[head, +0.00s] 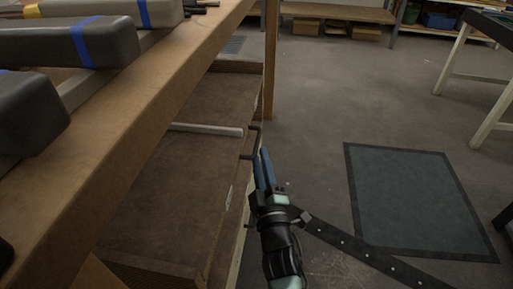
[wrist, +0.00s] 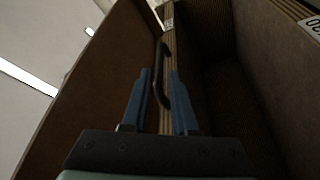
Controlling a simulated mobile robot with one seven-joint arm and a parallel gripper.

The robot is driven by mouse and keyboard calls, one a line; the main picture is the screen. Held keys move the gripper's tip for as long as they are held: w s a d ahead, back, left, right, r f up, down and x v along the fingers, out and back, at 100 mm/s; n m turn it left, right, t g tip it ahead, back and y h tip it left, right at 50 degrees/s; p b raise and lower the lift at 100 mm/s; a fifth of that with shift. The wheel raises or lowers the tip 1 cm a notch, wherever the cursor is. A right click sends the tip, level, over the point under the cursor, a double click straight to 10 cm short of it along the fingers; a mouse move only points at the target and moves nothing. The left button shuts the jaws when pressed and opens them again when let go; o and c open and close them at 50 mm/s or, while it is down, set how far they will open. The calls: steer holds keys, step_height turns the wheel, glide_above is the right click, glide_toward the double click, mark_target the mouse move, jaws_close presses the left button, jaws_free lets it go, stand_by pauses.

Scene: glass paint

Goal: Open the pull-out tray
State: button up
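The pull-out tray (head: 165,185) is a brown wooden tray under the bench at the left. It sticks out past the bench edge, with its inside partly in view. A black bar handle (head: 259,138) stands on its right-hand front edge. My gripper (head: 262,157) is at this handle, its blue fingers pointing towards it. In the wrist view the handle (wrist: 163,50) runs between the two fingers (wrist: 159,76), with gaps showing beside it. The fingers are apart and do not clamp it. The bench hides the tray's left side.
A pale bar (head: 207,130) lies across the tray. The wooden bench top (head: 150,105) above carries dark wrapped bundles (head: 65,42) with blue bands. A bench leg (head: 270,60) stands behind the handle. The floor to the right is open, with a dark mat (head: 415,200).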

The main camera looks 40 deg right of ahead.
mark_target(257, 141)
steer(key=shift+b+x, duration=1.05)
steer(key=shift+x, duration=1.7)
jaws_close()
